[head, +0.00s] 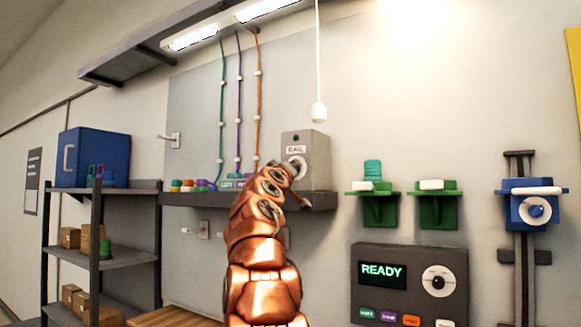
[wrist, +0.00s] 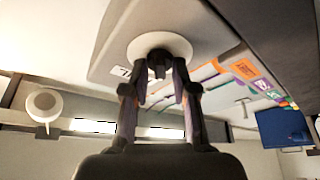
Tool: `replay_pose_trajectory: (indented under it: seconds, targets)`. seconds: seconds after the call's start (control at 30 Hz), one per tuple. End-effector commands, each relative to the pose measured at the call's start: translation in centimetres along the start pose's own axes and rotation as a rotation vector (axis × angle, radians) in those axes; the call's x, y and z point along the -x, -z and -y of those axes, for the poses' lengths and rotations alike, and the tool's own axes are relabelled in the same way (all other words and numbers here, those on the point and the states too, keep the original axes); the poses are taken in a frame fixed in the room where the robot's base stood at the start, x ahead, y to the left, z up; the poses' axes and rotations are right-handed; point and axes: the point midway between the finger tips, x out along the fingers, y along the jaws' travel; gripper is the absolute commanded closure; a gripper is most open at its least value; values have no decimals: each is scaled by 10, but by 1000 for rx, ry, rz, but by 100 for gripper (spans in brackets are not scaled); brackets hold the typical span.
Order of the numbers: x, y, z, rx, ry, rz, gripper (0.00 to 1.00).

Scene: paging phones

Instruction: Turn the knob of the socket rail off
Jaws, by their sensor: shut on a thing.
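The socket rail box (head: 316,151) is a grey box labelled "RAIL", standing on a dark wall shelf. Its knob has a round white dial (head: 298,168), partly hidden in the head view by my gripper (head: 290,168). In the wrist view the dark knob (wrist: 159,62) sits at the centre of the white dial (wrist: 178,44). My gripper's two fingers (wrist: 160,80) are at either side of the knob and shut on it. The knob's exact pointing direction cannot be told.
The dark shelf (head: 318,201) runs under the box, with several coloured plugs on its left. A pull cord (head: 318,110) hangs just above the box. Green brackets (head: 373,195), a "READY" panel (head: 408,290) and a blue slider unit (head: 533,210) are to the right.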

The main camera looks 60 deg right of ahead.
Motion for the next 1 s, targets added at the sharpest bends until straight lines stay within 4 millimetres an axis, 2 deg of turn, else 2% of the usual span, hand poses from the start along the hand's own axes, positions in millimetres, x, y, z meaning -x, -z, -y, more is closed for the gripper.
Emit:
replay_pose_trajectory:
  seconds: [0.03, 0.3, 0.77, 0.8, 1.0]
  targets:
    - [0, 6, -7, 18, 1, -10, 100]
    - [0, 4, -5, 82, 27, -8, 100]
    - [0, 4, -5, 90, 30, -8, 100]
    - [0, 4, -5, 90, 30, -7, 69]
    - [0, 2, -4, 89, 32, -4, 48]
